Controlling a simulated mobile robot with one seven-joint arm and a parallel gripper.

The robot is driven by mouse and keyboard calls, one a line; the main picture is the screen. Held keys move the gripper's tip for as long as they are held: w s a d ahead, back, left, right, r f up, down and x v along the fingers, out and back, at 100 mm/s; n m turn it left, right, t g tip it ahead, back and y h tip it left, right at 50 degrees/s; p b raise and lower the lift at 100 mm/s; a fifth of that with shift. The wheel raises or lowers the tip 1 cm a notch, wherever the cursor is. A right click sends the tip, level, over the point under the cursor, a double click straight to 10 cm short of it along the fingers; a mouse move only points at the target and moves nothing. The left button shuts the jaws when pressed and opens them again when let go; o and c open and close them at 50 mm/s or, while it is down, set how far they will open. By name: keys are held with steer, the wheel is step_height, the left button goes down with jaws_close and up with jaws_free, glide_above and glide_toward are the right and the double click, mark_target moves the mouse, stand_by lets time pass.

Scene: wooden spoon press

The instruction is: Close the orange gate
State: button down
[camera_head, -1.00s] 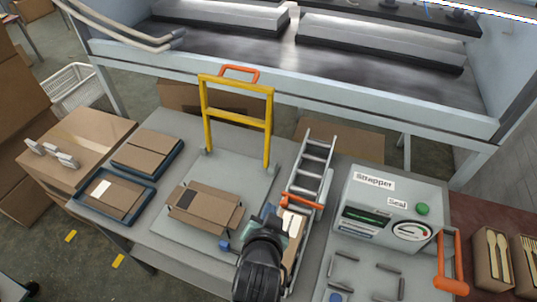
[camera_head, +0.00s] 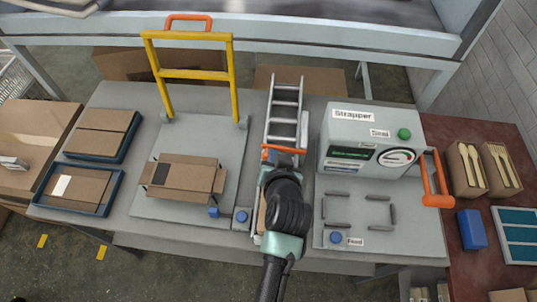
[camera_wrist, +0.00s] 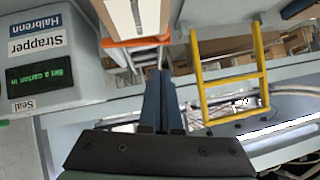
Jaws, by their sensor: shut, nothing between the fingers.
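The orange gate (camera_head: 284,149) is a thin orange bar across the narrow grey lane (camera_head: 285,105) between the press and the strapper. My gripper (camera_head: 268,165) is over the lane, close to the gate's left end in the head view; its fingertips are mostly hidden by my wrist. In the wrist view the gripper (camera_wrist: 158,73) is shut and empty, its dark blue fingers just beside the orange bar (camera_wrist: 135,42). I cannot tell whether they touch it. A pale carton (camera_wrist: 135,14) shows beyond the bar there.
The strapper (camera_head: 370,140) with its orange lever (camera_head: 436,180) stands right of the lane. The yellow press frame (camera_head: 190,74) stands left, with a folded carton (camera_head: 184,175) before it.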

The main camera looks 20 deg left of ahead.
mark_target(268, 149)
steer(key=x, duration=0.2)
steer(key=shift+w+f, duration=0.2)
steer(key=shift+w, duration=0.1)
steer(key=shift+a+f, duration=0.2)
steer(key=shift+f, duration=0.4)
steer(key=shift+a+f, duration=0.25)
steer(key=shift+f, duration=0.4)
steer(key=shift+a+f, duration=0.2)
steer(key=shift+f, duration=0.4)
